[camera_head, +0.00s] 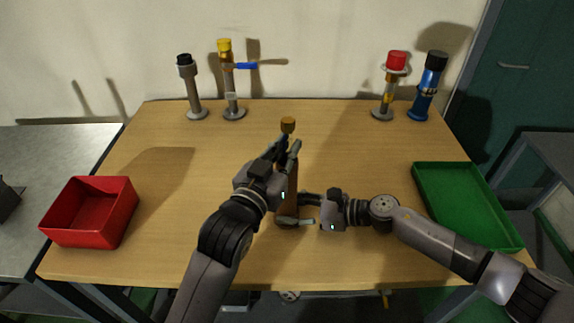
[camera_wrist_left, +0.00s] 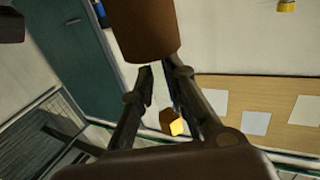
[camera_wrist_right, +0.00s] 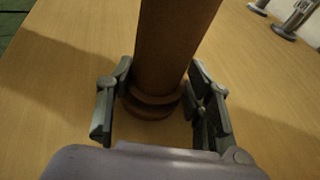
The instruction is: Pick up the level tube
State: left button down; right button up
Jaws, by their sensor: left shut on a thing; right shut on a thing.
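What I take for the level tube (camera_head: 289,178) is an upright brown column with a gold cap (camera_head: 288,124), at the middle of the table. My left gripper (camera_head: 289,148) is shut on its upper part, just below the cap. In the left wrist view the brown body (camera_wrist_left: 146,30) ends above the fingers, and the gold cap (camera_wrist_left: 172,122) shows between them. My right gripper (camera_head: 305,208) is shut on the lower part. The right wrist view shows its fingers (camera_wrist_right: 160,100) on both sides of the column (camera_wrist_right: 172,45), near the round base. The fingers hide part of the neck.
A red bin (camera_head: 88,212) stands at the left and a green tray (camera_head: 468,205) at the right. Along the back stand a black-capped post (camera_head: 192,90), a yellow-capped valve (camera_head: 230,80), a red-capped piece (camera_head: 391,85) and a blue piece (camera_head: 428,85). The table (camera_head: 170,190) between is clear.

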pick_arm(q)
jog(key=shift+r, duration=0.1)
pick_arm(e)
jog(key=shift+f, duration=0.15)
pick_arm(q)
notch_tip(320, 180, up, 28)
pick_arm(e)
jog(key=o, duration=1.3)
jog(key=shift+o, duration=0.2)
jog(key=v, duration=1.2)
